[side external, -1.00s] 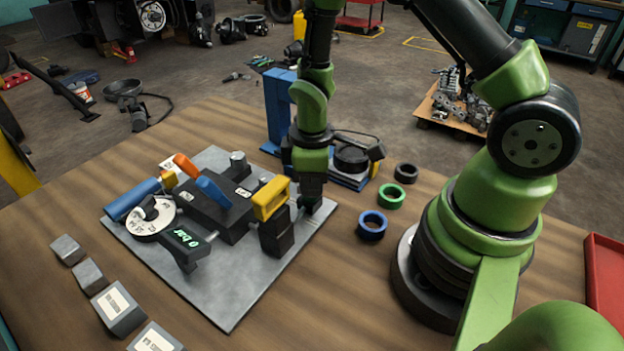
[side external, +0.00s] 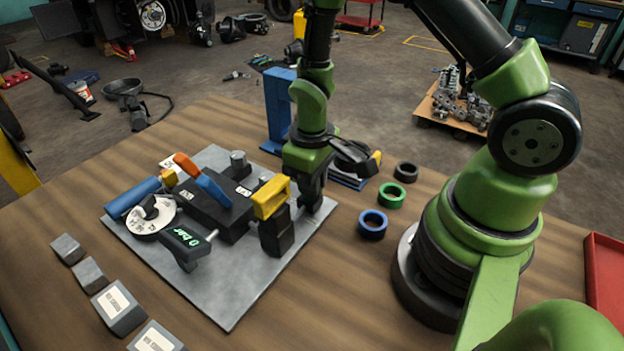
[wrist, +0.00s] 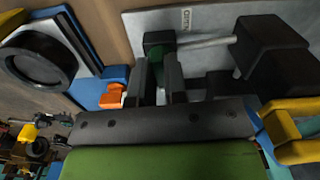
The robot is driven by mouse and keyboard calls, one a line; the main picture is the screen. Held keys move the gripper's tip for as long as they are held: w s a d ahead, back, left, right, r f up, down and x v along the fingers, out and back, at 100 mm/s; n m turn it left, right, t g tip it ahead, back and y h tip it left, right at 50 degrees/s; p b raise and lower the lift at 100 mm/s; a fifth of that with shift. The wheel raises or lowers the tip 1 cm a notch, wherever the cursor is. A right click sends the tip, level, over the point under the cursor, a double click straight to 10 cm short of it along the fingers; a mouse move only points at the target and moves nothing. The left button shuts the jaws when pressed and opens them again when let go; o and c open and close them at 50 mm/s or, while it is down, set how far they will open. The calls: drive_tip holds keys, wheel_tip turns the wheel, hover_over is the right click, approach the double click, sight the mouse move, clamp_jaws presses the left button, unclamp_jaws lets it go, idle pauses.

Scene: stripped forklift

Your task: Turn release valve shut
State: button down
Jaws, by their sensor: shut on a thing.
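The black valve block (side external: 215,212) with blue, orange and yellow handles stands on a grey metal plate (side external: 225,300). My gripper (side external: 310,205) points down at the plate's right edge, beside the yellow handle (side external: 271,198). In the wrist view my gripper (wrist: 158,85) is shut on a small dark green knob (wrist: 160,44), which I take for the release valve. A grey rod (wrist: 207,42) runs from near the knob toward a black block (wrist: 270,58). The knob is mostly hidden by the fingers. The gauge (side external: 182,237) reads 0 bar.
Black (side external: 405,172), green (side external: 391,195) and blue (side external: 372,224) rings lie right of the plate. A blue stand (side external: 278,110) is behind my gripper. Several grey blocks line the table's front left. A red tray (side external: 606,285) is at the right edge.

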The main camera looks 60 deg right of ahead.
drive_tip(key=c, duration=1.2)
unclamp_jaws()
drive_tip(key=shift+o, duration=0.2)
drive_tip(key=shift+r, duration=0.1)
wheel_tip(320, 180, up, 9)
drive_tip(key=shift+f, duration=0.2)
drive_tip(key=shift+r, duration=0.65)
